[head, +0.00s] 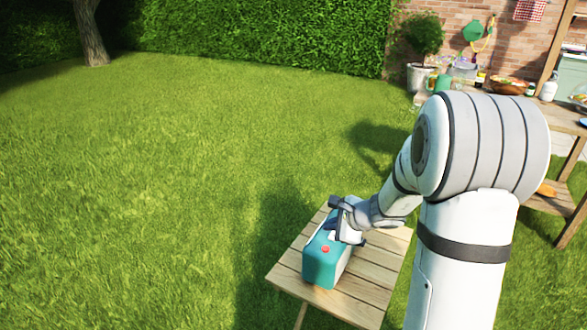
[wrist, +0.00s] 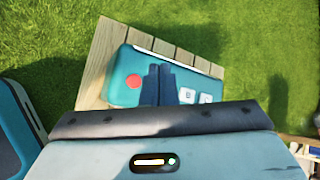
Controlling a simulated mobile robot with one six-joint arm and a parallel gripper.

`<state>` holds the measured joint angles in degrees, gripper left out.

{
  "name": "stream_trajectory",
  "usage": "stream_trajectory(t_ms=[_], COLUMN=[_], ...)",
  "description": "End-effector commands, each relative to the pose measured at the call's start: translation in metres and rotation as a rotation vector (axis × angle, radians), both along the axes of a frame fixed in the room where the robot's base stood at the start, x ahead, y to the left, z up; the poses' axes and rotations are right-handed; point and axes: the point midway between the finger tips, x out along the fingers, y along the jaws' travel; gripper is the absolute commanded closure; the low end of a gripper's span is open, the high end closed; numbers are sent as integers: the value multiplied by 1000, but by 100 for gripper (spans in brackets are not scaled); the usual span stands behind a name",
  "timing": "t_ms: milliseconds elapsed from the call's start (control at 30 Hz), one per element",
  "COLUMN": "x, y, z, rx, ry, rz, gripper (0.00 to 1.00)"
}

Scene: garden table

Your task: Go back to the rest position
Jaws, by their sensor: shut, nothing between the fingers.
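My gripper (wrist: 165,72) is shut with nothing between its fingers. In the wrist view its dark fingers overlap a teal box (wrist: 120,82) with a red round button and small white squares. In the head view the teal box (head: 322,263) stands on a small slatted wooden table (head: 374,273). My gripper (head: 335,205) is at the box's far end there, and my wrist hides part of the box. I cannot tell whether the fingers touch it.
A wooden bench (head: 560,118) at the right carries several pots, bottles and a bowl (head: 506,85). A potted plant (head: 418,77) stands by the brick wall. A hedge (head: 270,35) lines the back. Open lawn (head: 140,190) lies to the left.

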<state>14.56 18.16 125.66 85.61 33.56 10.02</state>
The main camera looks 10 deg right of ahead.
Motion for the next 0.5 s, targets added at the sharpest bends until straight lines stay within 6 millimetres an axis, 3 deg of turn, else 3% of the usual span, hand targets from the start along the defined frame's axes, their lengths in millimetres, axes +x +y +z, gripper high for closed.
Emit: stream_trajectory(t_ms=[167,333,500], x=[-24,-90,-166], y=[23,57,66], z=[43,111,162], rx=[-84,-296,-555], ry=[-41,-108,-143], rz=[174,558,950], gripper=[100,100,100])
